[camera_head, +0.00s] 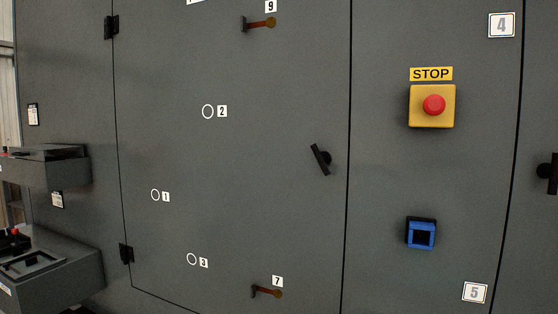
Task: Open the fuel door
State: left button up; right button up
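A large grey door panel (260,210) fills the middle of the head view and looks shut, flush with the enclosure. Black hinges (111,27) sit on its left edge, upper and lower. A black handle (320,159) sits near its right edge, tilted with its top to the left. No label reads as fuel door, so I cannot tell for certain that this is it. Neither of my grippers is in view.
A yellow box with a red stop button (434,105) and a blue square fitting (421,235) are on the panel to the right. Levers 9 (260,22) and 7 (267,292) stick out of the door. Dark boxes (48,265) jut out at left.

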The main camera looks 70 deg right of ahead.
aim_at(321, 159)
jog(key=z, duration=0.05)
jog(key=k, duration=1.35)
jog(key=z, duration=1)
jog(key=i, duration=1)
